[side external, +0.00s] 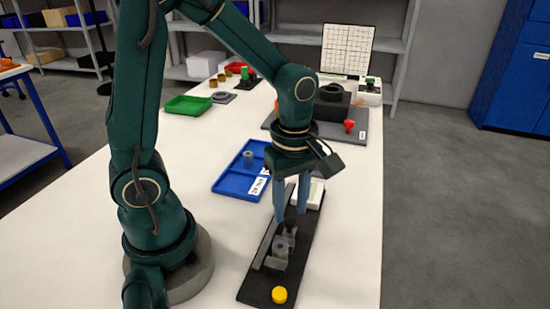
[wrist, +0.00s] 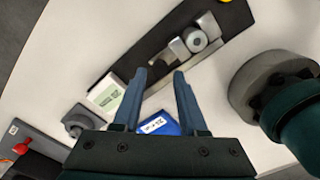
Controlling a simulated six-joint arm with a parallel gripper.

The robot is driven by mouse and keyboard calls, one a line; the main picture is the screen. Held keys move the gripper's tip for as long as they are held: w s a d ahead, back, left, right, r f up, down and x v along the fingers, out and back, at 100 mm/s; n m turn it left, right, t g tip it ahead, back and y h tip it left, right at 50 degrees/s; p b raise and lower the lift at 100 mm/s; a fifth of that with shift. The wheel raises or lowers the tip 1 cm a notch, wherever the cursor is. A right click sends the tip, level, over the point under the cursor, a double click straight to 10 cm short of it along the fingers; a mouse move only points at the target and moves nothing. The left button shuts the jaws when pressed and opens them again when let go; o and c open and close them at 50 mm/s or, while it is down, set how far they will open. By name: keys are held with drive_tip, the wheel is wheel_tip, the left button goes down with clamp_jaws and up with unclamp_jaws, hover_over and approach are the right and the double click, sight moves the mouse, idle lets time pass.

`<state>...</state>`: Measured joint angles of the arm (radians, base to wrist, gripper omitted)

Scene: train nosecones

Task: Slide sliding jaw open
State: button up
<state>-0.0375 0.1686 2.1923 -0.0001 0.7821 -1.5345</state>
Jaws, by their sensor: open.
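The vise-like fixture sits on a long black base plate (side external: 257,287) near the table's front. Grey jaw blocks (side external: 274,263) stand on it with a grey round part (side external: 281,244) between or against them; which block is the sliding jaw I cannot tell. In the wrist view the grey block (wrist: 180,51) and the round part (wrist: 196,41) lie beyond my fingertips. My gripper (side external: 290,215) points down over the plate, close to the far end of the jaws. Its two fingers are apart and empty in the wrist view (wrist: 160,75). Contact with the jaw is unclear.
A yellow knob (side external: 279,295) is at the plate's near end, and a white labelled box (side external: 313,194) at its far end. A blue tray (side external: 228,180) lies to the left behind. A grey plate with a red knob (side external: 349,126) is farther back. The right table edge is near.

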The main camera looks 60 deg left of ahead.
sight(287, 234)
drive_tip(key=shift+f, duration=1.25)
clamp_jaws()
drive_tip(key=shift+r, duration=0.1)
idle(0.4)
